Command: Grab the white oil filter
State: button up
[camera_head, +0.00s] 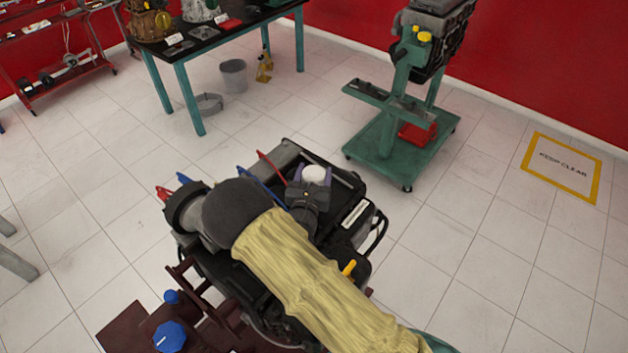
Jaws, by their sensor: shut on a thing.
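The white oil filter (315,174) shows as a small white round top on the black engine trainer (345,193) in the middle of the head view. My gripper (313,182) is at the filter, with its purplish fingers on either side of it. It is shut on the filter. The filter's lower part is hidden by my gripper, so I cannot tell whether it still touches the engine. My arm covers much of the engine's front.
Red and blue levers or hoses (272,166) stick up near my gripper. A green engine stand (400,140) stands behind to the right. A table (190,55) with parts and a grey bucket (233,75) are at the back.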

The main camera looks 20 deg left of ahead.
jog(key=shift+r+b, duration=1.8)
jog(key=shift+r, duration=3.2)
